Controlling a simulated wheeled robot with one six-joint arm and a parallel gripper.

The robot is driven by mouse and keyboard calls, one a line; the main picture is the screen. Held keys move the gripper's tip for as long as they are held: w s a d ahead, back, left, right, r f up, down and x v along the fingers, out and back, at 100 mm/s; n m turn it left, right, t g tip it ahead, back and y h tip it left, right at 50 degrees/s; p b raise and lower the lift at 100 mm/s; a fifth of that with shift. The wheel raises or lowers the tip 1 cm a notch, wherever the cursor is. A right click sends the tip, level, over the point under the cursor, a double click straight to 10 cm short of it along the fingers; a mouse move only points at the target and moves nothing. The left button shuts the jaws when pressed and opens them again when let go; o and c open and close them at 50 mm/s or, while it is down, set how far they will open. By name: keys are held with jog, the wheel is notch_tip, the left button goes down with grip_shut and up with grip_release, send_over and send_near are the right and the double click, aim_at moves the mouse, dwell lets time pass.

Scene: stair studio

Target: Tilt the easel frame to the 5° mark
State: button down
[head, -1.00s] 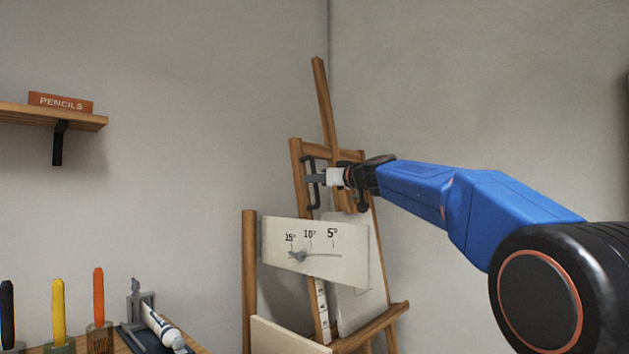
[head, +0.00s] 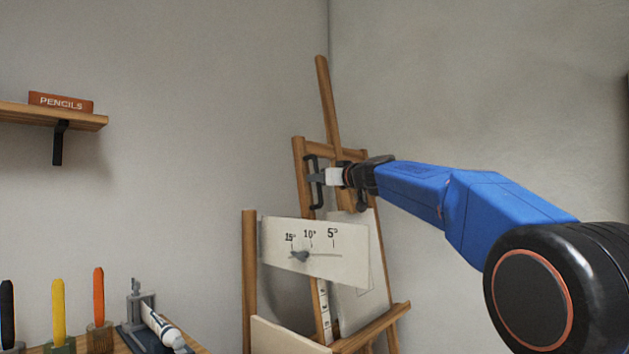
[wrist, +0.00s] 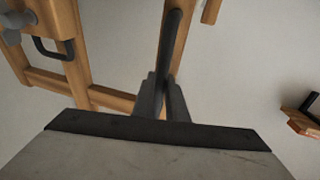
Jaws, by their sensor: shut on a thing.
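The wooden easel frame (head: 300,170) leans in the room's corner, with its mast (head: 323,90) rising above the crossbar. A black handle (head: 311,180) is fixed on its left upright. My gripper (head: 316,179) is shut on this handle; in the wrist view the fingers (wrist: 161,95) close around the dark bar (wrist: 172,45). A white scale plate (head: 345,262) shows 15°, 10° and 5° from left to right. My gripper hides part of the handle.
A wooden post (head: 249,280) stands left of the scale. At the lower left are upright black, yellow and orange tools (head: 58,312) and a paint tube (head: 163,330) in a grey stand. A shelf (head: 50,115) with a PENCILS box (head: 60,102) is on the left wall.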

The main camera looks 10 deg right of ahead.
jog(key=s+d+t, duration=0.1)
jog(key=s+d, duration=0.6)
jog(key=s, duration=0.2)
jog(key=shift+r+y, duration=0.3)
jog(key=shift+r, duration=0.1)
jog(key=shift+s, duration=0.1)
jog(key=c, duration=1.8)
grip_release()
jog(key=shift+a, duration=0.1)
jog(key=shift+o, duration=0.2)
jog(key=v, duration=1.7)
jog(key=shift+s, duration=0.2)
